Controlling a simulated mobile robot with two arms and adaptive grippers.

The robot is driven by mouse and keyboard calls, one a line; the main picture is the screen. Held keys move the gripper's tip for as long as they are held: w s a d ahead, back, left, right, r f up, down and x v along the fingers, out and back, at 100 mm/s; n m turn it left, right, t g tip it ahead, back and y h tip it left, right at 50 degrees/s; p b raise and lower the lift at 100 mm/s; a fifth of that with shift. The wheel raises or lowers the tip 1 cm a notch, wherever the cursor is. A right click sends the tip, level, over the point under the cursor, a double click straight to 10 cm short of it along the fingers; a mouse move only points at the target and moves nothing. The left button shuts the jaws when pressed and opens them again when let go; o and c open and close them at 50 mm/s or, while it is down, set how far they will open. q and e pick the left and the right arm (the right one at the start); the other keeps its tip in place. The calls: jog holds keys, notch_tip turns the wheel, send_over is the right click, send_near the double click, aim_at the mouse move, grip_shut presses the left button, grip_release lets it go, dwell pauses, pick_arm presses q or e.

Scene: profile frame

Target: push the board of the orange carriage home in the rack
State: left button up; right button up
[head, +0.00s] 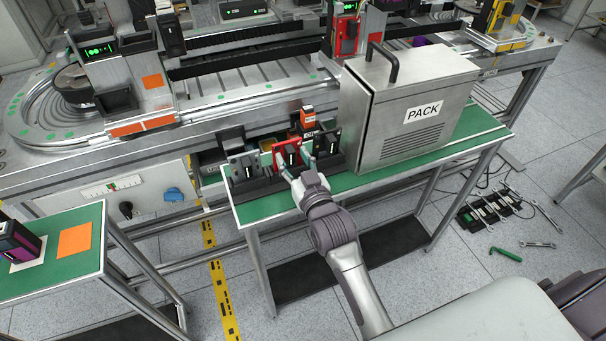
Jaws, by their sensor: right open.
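A dark rack (262,187) stands on the green-topped bench, left of the PACK box. Several upright board modules sit in it: a grey-and-black one (243,164) on the left, a red-fronted one (288,148) in the middle and another dark one (328,141) on the right. My right gripper (295,163) is open, its fingers spread in front of the red-fronted module; I cannot tell whether they touch it. A small orange-topped block (308,116) shows behind the modules. A carriage with orange plates (152,82) stands on the frame at left. My left gripper is not in view.
The metal PACK box (410,105) closes off the rack's right side. A red carriage (345,35) and a yellow carriage (497,22) stand on the frame behind. A side table (40,275) at left holds a dark module and an orange square. Tools lie on the floor at right.

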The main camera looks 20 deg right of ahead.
jog(key=s, duration=1)
jog(key=shift+s+d, duration=0.15)
jog(key=shift+s, duration=0.15)
jog(key=s+a+f+g, duration=0.1)
jog(key=s+f+g, duration=0.2)
jog(key=f, duration=0.8)
jog(key=s+a+f+n+g+y, duration=0.1)
jog(key=s+f+g, duration=0.15)
jog(key=f, duration=0.85)
jog(key=s+f+g, duration=0.3)
jog(key=f, duration=0.9)
jog(key=s+d+f+g, duration=0.2)
jog(key=s+f, duration=0.4)
jog(key=s, duration=0.4)
jog(key=s+d+f+g+h, duration=0.1)
jog(key=s+d+f+g, duration=0.2)
jog(key=s+f, duration=0.4)
jog(key=s+d+f+n+g, duration=0.1)
jog(key=s+d+f+g, duration=0.2)
jog(key=s+f, duration=0.4)
jog(key=s, duration=0.6)
jog(key=shift+s+f+h, duration=0.2)
jog(key=shift+s+h, duration=0.05)
jog(key=shift+h, duration=0.05)
jog(key=shift+g, duration=0.25)
